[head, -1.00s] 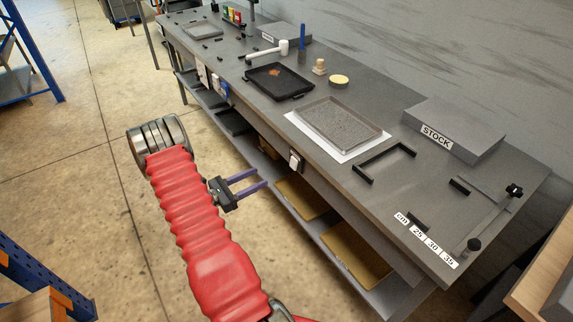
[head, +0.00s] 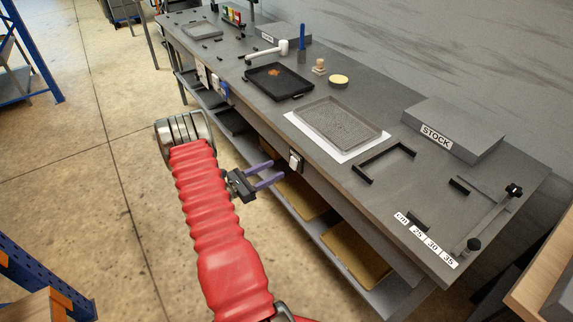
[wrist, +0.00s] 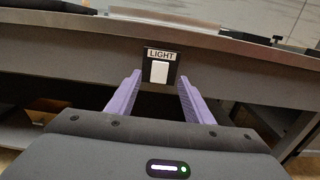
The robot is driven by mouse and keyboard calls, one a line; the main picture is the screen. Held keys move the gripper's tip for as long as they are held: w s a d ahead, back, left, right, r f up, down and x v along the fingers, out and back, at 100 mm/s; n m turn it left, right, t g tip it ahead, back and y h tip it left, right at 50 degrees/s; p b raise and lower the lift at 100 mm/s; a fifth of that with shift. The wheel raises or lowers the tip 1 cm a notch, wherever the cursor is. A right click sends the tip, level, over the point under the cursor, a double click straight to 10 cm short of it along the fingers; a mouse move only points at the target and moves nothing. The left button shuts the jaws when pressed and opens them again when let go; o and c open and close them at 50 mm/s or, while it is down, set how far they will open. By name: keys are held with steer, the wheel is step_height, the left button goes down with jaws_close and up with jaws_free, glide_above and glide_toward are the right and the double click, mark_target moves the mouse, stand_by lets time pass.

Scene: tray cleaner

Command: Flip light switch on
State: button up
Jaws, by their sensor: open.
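The light switch (wrist: 159,72) is a white rocker on a dark plate labelled "LIGHT", on the front edge of the grey workbench. In the wrist view it shows between and beyond my two purple fingers. In the head view the switch (head: 295,161) is on the bench front, just beyond my fingertips. My gripper (head: 278,170) is open and empty, pointing at the switch. It also shows at the bottom of the wrist view (wrist: 157,88). I see a gap between the fingers and the switch; contact is not visible. Whether the rocker is on or off I cannot tell.

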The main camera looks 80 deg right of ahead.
mark_target(293, 161)
steer(key=x, duration=0.7)
steer(key=shift+c, duration=0.6)
